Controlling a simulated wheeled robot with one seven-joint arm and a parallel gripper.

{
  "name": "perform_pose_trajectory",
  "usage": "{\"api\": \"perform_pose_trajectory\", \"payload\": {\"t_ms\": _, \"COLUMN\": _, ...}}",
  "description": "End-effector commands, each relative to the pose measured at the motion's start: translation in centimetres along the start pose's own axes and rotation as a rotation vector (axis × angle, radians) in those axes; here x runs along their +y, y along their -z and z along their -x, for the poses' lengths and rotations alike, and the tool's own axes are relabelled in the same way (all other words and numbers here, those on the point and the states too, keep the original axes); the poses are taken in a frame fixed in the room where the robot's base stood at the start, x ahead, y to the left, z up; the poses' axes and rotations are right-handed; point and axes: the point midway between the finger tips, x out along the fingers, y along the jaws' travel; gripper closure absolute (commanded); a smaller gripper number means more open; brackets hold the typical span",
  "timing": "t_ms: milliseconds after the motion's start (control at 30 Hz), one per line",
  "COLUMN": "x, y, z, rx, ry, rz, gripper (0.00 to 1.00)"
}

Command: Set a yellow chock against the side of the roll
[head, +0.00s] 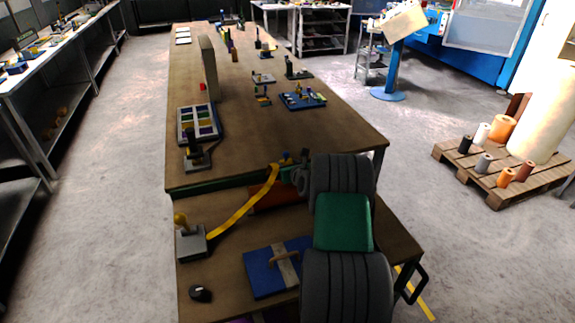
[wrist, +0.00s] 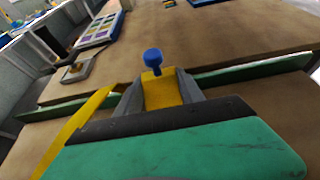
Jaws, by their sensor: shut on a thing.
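My gripper (wrist: 160,82) is shut on a yellow chock (wrist: 161,94) with a blue knob on top, its grey fingers on both sides of the block. In the head view my gripper (head: 289,172) is small and partly hidden by my arm, above the near part of the brown bench; only the blue knob and a bit of yellow show there. A large cream roll (head: 551,118) stands upright on the wooden pallet (head: 468,180) at the right, on the floor, cut by the picture edge. My gripper is well away from it.
A yellow strip (head: 245,211) runs from a grey block (head: 191,243) to near my gripper. Small coloured rolls stand on the pallet. Open floor lies between bench and pallet.

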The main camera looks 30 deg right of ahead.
Motion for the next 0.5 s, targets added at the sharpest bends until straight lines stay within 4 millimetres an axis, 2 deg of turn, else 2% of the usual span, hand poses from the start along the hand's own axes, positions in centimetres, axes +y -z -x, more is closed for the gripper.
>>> {"api": "perform_pose_trajectory", "payload": {"t_ms": 300, "x": -0.01, "y": 0.60, "z": -0.27, "rx": -0.001, "ry": 0.000, "rz": 0.000, "gripper": 0.97}}
{"api": "perform_pose_trajectory", "payload": {"t_ms": 333, "x": -0.01, "y": 0.65, "z": -0.27, "rx": 0.000, "ry": 0.000, "rz": 0.000, "gripper": 0.53}}
{"api": "perform_pose_trajectory", "payload": {"t_ms": 500, "x": -0.01, "y": 0.64, "z": -0.26, "rx": 0.000, "ry": 0.000, "rz": 0.000, "gripper": 0.39}}
